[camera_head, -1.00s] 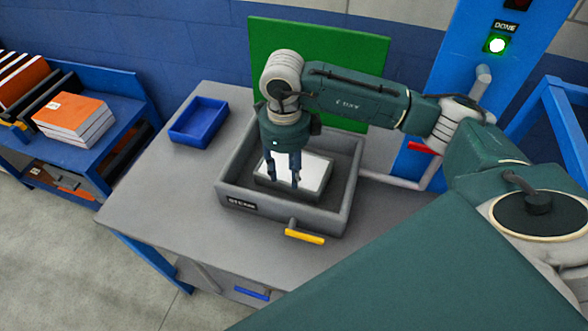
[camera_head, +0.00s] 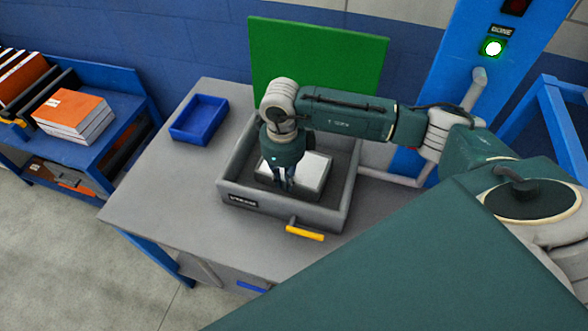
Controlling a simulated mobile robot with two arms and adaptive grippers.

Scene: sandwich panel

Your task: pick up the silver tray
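The silver tray (camera_head: 312,171) lies inside a grey open box (camera_head: 268,208) on the grey table. It looks like a bright flat-topped block in a darker surround. My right gripper (camera_head: 284,184) points down into the box, its fingers over the left part of the tray. The fingers are thin and small in the picture, so I cannot tell how far apart they are or whether they touch the tray. My wrist hides part of the tray's left side. My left gripper is not in view.
A small blue bin (camera_head: 199,119) stands on the table (camera_head: 165,190) left of the box. A yellow handle (camera_head: 305,233) sticks out at the box's front. A green panel (camera_head: 320,62) stands behind. A blue post with a lit green button (camera_head: 492,48) is at right. A blue shelf with orange-covered books (camera_head: 70,112) is at left.

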